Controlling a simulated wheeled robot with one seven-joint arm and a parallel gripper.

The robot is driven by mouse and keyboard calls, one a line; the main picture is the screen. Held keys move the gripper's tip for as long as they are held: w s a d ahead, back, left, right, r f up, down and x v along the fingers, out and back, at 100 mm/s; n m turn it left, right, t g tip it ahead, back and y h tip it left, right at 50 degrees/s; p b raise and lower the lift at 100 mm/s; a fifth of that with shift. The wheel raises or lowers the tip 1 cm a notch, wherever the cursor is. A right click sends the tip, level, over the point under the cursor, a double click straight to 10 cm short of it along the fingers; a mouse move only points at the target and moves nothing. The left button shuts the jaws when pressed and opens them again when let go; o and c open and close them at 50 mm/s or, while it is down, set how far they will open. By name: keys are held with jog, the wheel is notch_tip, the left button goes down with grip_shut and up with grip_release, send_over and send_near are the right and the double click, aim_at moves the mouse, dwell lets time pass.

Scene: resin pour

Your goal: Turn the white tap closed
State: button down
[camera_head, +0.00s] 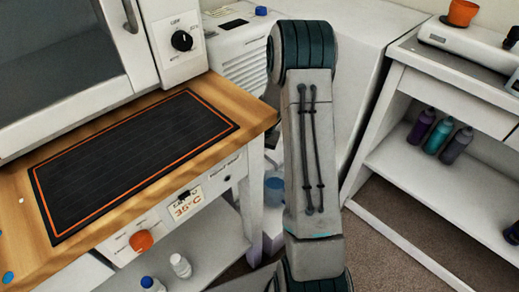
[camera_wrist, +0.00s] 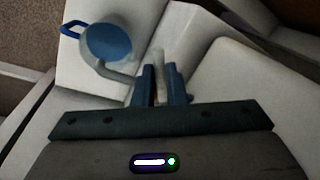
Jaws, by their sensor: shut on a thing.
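In the wrist view my gripper (camera_wrist: 162,75) is shut, its blue fingers on either side of the upright pale handle of the white tap (camera_wrist: 157,60). A curved pale spout (camera_wrist: 118,75) runs from beside the fingers towards a round vessel (camera_wrist: 108,42). The vessel looks blue inside and has a blue loop handle. I cannot tell how far the tap is turned. In the head view my arm hides the tap and my gripper. A blue container (camera_head: 274,190) shows just left of my arm.
A wooden worktop (camera_head: 255,118) with a black mat (camera_head: 130,155) and an oven fills the left. A large white cabinet (camera_head: 350,40) stands behind my arm. A white shelf unit (camera_head: 400,185) with several bottles is at right. Brown floor lies between.

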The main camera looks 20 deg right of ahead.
jog(key=shift+w+a+m+t+h+p, duration=0.15)
jog(key=shift+w+a+m+p, duration=0.25)
jog(key=shift+m, duration=0.65)
jog(key=shift+w+a+m+t+h+p, duration=0.1)
jog(key=shift+w+a+m+h+p, duration=0.25)
jog(key=shift+m, duration=0.75)
jog(key=shift+w+a+m+t+p, duration=0.1)
jog(key=shift+w+a+m+p, duration=0.3)
jog(key=shift+m, duration=0.65)
jog(key=shift+d, duration=0.15)
jog(key=c, duration=1.5)
grip_release()
jog(key=shift+r, duration=0.1)
jog(key=s+r+p, duration=0.1)
jog(key=r, duration=0.3)
jog(key=r+p, duration=0.1)
jog(key=r, duration=0.4)
jog(key=s+r+p, duration=0.1)
jog(key=r, duration=0.3)
jog(key=shift+s+d+r+p, duration=0.25)
jog(key=shift+s+d+p, duration=0.05)
jog(key=shift+d+p, duration=0.1)
